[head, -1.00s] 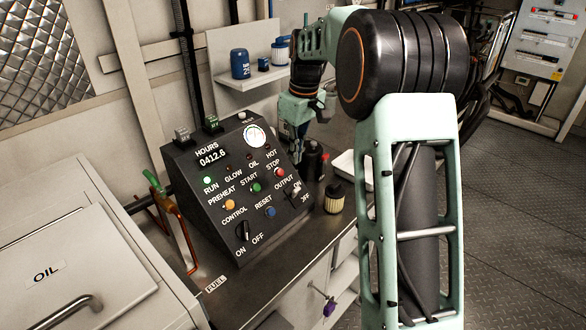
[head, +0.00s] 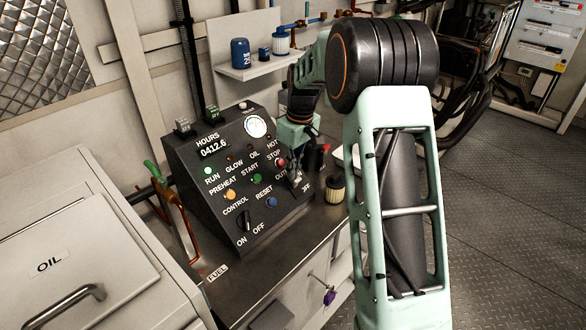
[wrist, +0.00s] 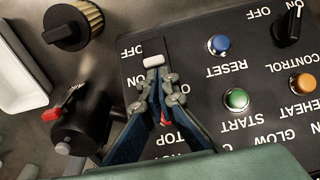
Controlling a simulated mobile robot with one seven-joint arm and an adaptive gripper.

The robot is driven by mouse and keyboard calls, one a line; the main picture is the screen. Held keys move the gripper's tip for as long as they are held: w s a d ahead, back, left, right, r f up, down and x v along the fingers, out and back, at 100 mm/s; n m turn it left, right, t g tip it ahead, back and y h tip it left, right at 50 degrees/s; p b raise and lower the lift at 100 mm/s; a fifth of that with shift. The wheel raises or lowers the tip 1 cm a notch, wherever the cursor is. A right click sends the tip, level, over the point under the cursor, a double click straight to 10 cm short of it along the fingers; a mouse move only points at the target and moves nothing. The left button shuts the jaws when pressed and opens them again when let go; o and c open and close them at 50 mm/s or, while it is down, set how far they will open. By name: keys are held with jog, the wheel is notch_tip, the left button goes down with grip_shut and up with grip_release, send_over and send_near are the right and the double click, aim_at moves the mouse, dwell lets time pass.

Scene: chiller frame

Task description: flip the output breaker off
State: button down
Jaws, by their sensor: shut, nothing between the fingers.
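The output breaker (wrist: 154,61) shows in the wrist view as a white toggle in a dark slot on the control panel, between the OFF and ON labels. I cannot tell surely which position it is in. In the head view my gripper hides most of it, with part of the OFF label in sight beside the fingers. My gripper (wrist: 158,84) is shut and empty, its fingertips just on the ON side of the toggle, very close to it; contact is unclear. In the head view my gripper (head: 296,182) is at the panel's right side.
The sloped panel (head: 220,225) stands on a metal bench; its RUN lamp (head: 208,171) glows green. The red STOP button is partly hidden beside my fingers.

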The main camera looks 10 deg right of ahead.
aim_at(298, 179)
jog(key=shift+s+d+f+b, duration=0.1)
jog(key=shift+f+b, duration=0.05)
jog(key=shift+b, duration=0.4)
jog(key=shift+s+d+t+y+b, duration=0.15)
jog(key=shift+t+y+b, duration=0.3)
jog(key=shift+b, duration=0.5)
jog(key=shift+s+b, duration=0.1)
jog(key=shift+b, duration=0.5)
jog(key=s+d+f+t+y+b, duration=0.1)
jog(key=t+b, duration=0.1)
jog(key=b, duration=0.3)
jog(key=t+b, duration=0.1)
jog(key=b, duration=0.2)
jog(key=y+b, duration=0.1)
jog(key=b, duration=0.2)
jog(key=shift+s+d+f+t, duration=0.1)
jog(key=shift+s+d+t, duration=0.15)
jog(key=shift+s+t, duration=0.15)
jog(key=shift+a+r+y, duration=0.1)
jog(key=shift+r+y, duration=0.15)
jog(key=shift+r, duration=0.25)
